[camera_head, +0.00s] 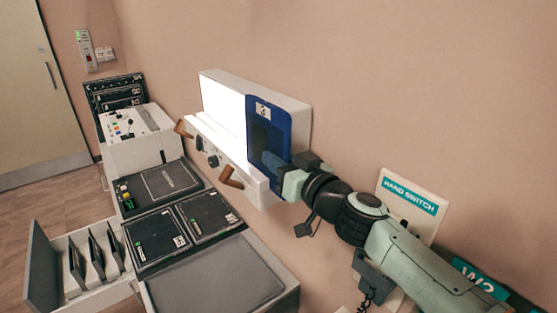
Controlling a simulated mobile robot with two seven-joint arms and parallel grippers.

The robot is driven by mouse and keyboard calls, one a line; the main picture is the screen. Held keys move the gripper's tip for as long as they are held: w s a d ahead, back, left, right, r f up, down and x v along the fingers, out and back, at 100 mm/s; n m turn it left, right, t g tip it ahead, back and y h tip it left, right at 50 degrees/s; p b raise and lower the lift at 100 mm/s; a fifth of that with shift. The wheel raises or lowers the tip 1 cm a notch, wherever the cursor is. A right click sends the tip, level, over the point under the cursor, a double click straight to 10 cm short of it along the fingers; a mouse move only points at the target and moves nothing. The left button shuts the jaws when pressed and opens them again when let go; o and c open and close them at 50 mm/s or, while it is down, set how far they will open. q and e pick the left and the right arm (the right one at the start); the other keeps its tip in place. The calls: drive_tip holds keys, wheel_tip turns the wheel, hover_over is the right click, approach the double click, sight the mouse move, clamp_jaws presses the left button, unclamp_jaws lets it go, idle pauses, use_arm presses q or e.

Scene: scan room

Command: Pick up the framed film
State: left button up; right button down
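The framed film (256,106) is a dark panel in a blue frame with a small white label near its top. It stands nearly upright in front of the right part of the lit white viewing box (222,98) on the wall. I cannot tell whether it touches the box. My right gripper (282,172) comes from the lower right and is at the lower right edge of the frame. Its fingers look closed on that edge, one showing bluish over the lower part of the film. My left gripper is not in view.
Brown handles (231,178) stick out below the box. A hand switch plate (412,203) is on the wall behind my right arm. Below left stand a counter with black cassettes (156,236), a grey tray (215,281), an open drawer (72,262) and a control console (131,124).

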drive_tip(key=c, duration=1)
unclamp_jaws()
drive_tip(key=shift+a, duration=0.2)
drive_tip(key=shift+d, duration=0.1)
drive_tip(key=shift+s+d, duration=0.25)
drive_tip(key=b+v, duration=0.1)
drive_tip(key=v, duration=1.1)
drive_tip(key=shift+s+b, duration=0.35)
drive_tip(key=shift+b, duration=0.05)
